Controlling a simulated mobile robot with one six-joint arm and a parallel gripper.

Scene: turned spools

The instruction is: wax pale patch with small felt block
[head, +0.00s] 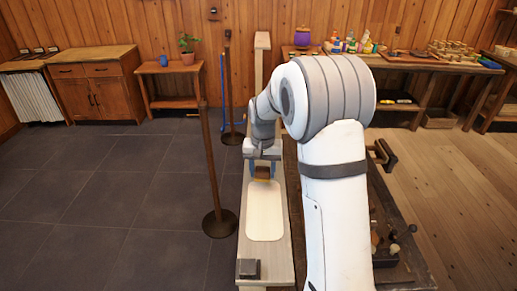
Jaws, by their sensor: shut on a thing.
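The pale patch (265,213) is a light, rounded rectangle on top of a long, narrow wooden bench. My gripper (262,168) is over the far end of the patch, its fingers pointing down. It is shut on a small brown block (262,173), which looks like the felt block. The block is at the patch's far edge; I cannot tell whether it touches the surface. My arm hides part of the bench's right side.
A small dark grey block (248,268) sits on the bench's near end. A post with a round base (219,222) stands close to the bench's left. Dark tiled floor (110,200) on the left is clear. A cluttered worktable (400,62) stands at the back right.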

